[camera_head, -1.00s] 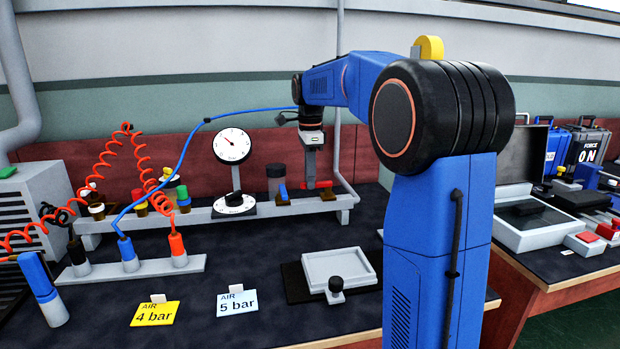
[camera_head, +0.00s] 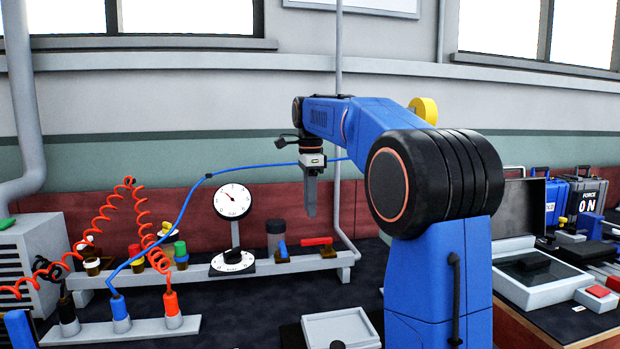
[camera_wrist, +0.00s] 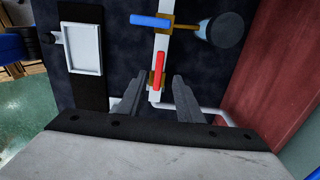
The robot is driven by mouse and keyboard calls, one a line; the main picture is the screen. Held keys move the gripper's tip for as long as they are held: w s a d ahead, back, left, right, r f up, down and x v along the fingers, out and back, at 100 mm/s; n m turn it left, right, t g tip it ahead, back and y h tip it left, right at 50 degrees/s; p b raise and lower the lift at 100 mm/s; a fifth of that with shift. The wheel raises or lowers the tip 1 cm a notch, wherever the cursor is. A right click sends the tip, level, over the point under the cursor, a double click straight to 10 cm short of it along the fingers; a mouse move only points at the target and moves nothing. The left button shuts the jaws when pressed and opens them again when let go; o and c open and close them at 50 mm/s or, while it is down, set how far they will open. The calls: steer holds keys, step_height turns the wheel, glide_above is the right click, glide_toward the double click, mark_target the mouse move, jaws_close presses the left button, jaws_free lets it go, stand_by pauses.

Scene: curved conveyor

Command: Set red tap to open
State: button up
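The red tap (camera_head: 317,241) is on the grey rail at the back of the bench. Its red handle lies lengthwise along the rail and also shows in the wrist view (camera_wrist: 159,70), over a brass body. My gripper (camera_head: 311,213) is raised above the red tap, fingers pointing down, with a visible gap to the handle. In the wrist view my gripper (camera_wrist: 157,84) is open and empty, its two fingers apart on either side of the red handle's line.
A blue-handled tap (camera_head: 282,249) sits left of the red tap; its handle crosses the rail in the wrist view. A pressure gauge (camera_head: 232,201) stands further left. A blue hose (camera_head: 180,205) arches behind the gripper. A white tray (camera_head: 342,330) lies in front.

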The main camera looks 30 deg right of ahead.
step_height(320, 180, up, 8)
stand_by(0.4)
stand_by(0.4)
